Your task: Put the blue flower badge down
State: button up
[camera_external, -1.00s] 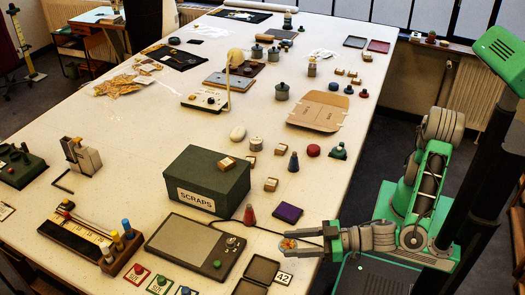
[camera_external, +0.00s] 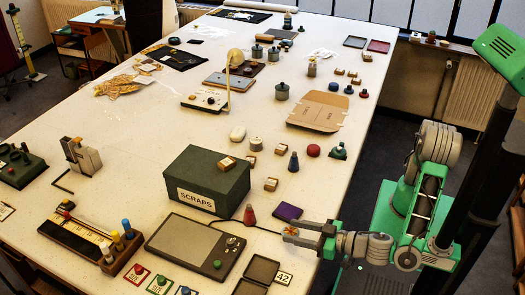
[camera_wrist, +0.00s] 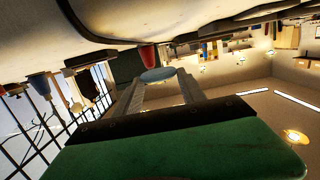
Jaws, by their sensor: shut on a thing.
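My gripper (camera_external: 297,233) is at the right edge of the table (camera_external: 330,190), its fingers pointing left. It is shut on the blue flower badge (camera_wrist: 157,75), which shows as a pale blue disc between the fingertips in the wrist view. In the external view the badge (camera_external: 290,231) is small and looks orange and pale, so its flower cannot be made out. I cannot tell how far it is above the table.
A purple box (camera_external: 288,212) lies just behind the fingertips. The green SCRAPS box (camera_external: 208,178) stands to the left.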

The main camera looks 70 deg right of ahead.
notch_tip(320, 180, down, 4)
jog(key=shift+f, duration=0.2)
jog(key=shift+f+b, duration=0.3)
jog(key=shift+b, duration=0.05)
jog(key=o, duration=1.3)
jog(key=shift+r, duration=0.1)
jog(key=shift+r+p, duration=0.2)
jog(key=shift+p, duration=0.55)
